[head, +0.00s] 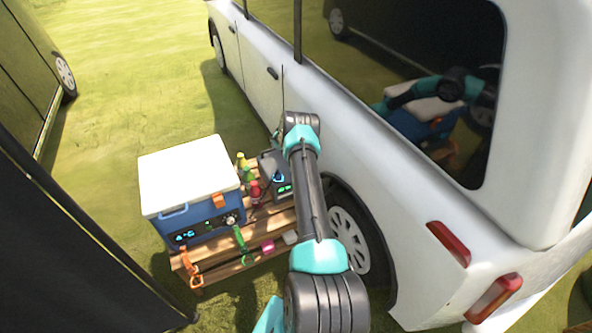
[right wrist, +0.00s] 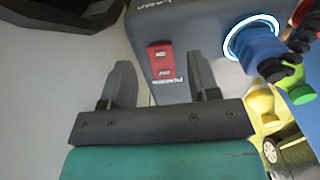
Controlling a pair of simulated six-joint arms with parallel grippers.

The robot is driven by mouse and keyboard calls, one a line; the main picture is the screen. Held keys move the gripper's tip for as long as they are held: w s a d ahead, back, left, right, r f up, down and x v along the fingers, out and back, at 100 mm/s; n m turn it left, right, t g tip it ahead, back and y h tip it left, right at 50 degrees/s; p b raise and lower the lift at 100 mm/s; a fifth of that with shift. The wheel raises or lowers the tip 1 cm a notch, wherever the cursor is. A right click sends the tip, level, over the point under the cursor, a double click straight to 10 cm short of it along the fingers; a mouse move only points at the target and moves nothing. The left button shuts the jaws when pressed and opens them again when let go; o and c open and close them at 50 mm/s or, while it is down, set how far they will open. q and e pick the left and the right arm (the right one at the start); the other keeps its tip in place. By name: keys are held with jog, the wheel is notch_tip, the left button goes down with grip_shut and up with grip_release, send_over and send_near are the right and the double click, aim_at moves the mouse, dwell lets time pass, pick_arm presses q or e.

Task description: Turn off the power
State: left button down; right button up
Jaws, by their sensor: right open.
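A dark grey power box (head: 272,168) stands on the wooden table beside the cooler, partly hidden by my right arm in the head view. In the right wrist view the power box (right wrist: 190,22) fills the top. Its red rocker switch (right wrist: 161,56) has small white markings, with white lettering below it. My right gripper (right wrist: 160,66) is open and empty, its fingers on either side of the switch in the picture. I cannot tell whether they touch the box. A blue plug (right wrist: 258,50) sits in a glowing ring right of the switch. My left gripper is not in view.
A blue cooler (head: 178,225) with a white lid stands on the slatted wooden table (head: 232,268). Several coloured bottles (head: 241,161) stand between cooler and box. A white van (head: 400,190) is close on the right. Straps with orange and green clips hang at the table's front.

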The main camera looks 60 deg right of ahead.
jog(key=shift+f, duration=1.05)
jog(key=shift+c, duration=0.4)
jog(key=c, duration=0.8)
jog(key=shift+c, duration=0.2)
